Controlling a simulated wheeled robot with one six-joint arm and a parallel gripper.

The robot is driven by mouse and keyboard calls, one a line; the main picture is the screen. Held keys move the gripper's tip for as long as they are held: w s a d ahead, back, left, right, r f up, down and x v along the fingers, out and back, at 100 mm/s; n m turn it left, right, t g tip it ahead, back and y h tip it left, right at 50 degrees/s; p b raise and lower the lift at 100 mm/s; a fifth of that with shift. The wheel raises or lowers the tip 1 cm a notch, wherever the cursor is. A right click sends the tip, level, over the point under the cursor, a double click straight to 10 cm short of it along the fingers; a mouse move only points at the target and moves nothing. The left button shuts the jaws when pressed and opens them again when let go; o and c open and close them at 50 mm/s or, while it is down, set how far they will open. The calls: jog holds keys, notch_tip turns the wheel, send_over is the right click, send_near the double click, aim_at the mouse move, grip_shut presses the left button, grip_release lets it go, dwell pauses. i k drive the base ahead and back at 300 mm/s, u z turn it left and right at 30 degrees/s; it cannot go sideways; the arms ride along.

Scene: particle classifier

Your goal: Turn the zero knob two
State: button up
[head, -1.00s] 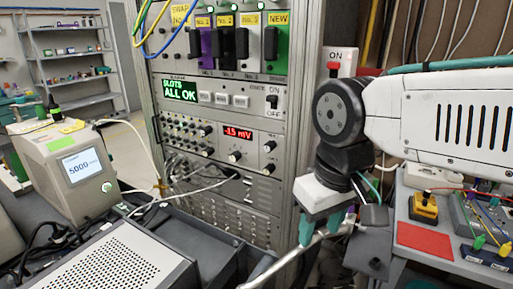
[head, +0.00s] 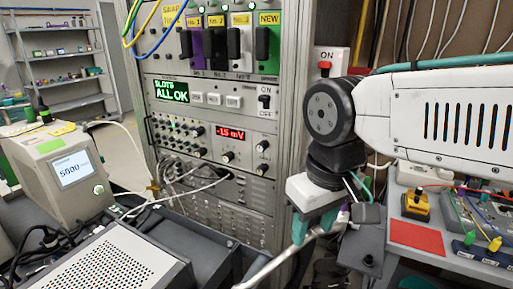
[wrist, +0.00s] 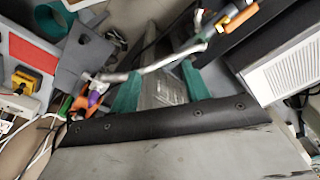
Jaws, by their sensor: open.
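A rack panel (head: 200,128) with a red display (head: 231,134) reading about -1.5 mV stands left of my arm in the head view. Several knobs sit on it: one below the display (head: 228,157), and an upper right knob (head: 262,146) and a lower right knob (head: 262,169). Their labels are too small to read, so I cannot tell which is zero knob two. My gripper (head: 314,225) points down, in front and to the right of the rack, apart from the knobs. Its green fingers also show in the wrist view (wrist: 158,88), spread and empty.
A metal rod (head: 270,268) passes close to my fingers; contact is unclear. A grey instrument (head: 55,175) stands left and a perforated case (head: 115,268) front left. A bench with a red mat (head: 416,238) lies right. Cables (head: 180,198) hang before the lower rack.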

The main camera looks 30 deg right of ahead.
aim_at(264, 144)
jog(key=u, duration=0.05)
jog(key=k, duration=0.5)
jog(key=u, duration=2.95)
jog(key=k, duration=1.1)
jog(key=z, duration=1.95)
jog(key=i, duration=0.5)
